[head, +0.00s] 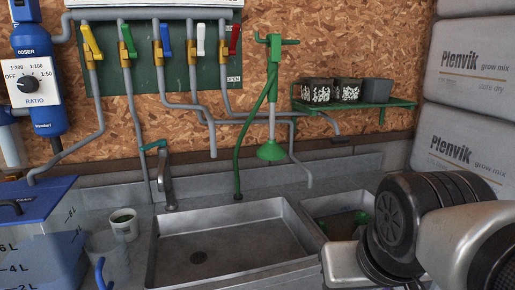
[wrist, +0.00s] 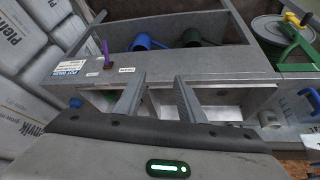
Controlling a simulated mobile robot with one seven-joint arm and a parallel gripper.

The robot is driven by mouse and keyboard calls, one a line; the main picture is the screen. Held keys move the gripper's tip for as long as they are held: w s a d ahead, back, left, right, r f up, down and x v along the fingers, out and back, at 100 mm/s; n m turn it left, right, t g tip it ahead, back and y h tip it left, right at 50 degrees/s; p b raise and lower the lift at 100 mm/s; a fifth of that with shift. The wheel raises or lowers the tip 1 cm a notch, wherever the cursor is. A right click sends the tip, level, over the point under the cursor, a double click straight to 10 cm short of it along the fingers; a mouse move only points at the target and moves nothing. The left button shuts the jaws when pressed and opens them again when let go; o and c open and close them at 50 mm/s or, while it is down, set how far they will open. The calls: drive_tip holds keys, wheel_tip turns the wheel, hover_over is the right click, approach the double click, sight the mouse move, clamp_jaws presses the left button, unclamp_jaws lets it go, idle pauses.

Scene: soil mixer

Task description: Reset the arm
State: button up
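My arm (head: 415,225) shows at the lower right of the head view, in front of the sink area. Its gripper end is out of sight there. In the wrist view, my gripper (wrist: 158,92) has its two grey fingers spread apart with nothing between them.
Plenvik bags (head: 460,65) are stacked at the right in the head view. A sink (head: 225,245), a blue-lidded tank (head: 30,225) and a shelf with pots (head: 375,103) are close by.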

wheel_tip(320, 180, up, 24)
drive_tip(key=s+p, duration=0.1)
drive_tip(key=p, duration=2.3)
drive_tip(key=shift+s+a+p, duration=0.2)
drive_tip(key=shift+a+p, duration=0.1)
drive_tip(key=shift+p, duration=0.05)
drive_tip(key=shift+f, duration=0.1)
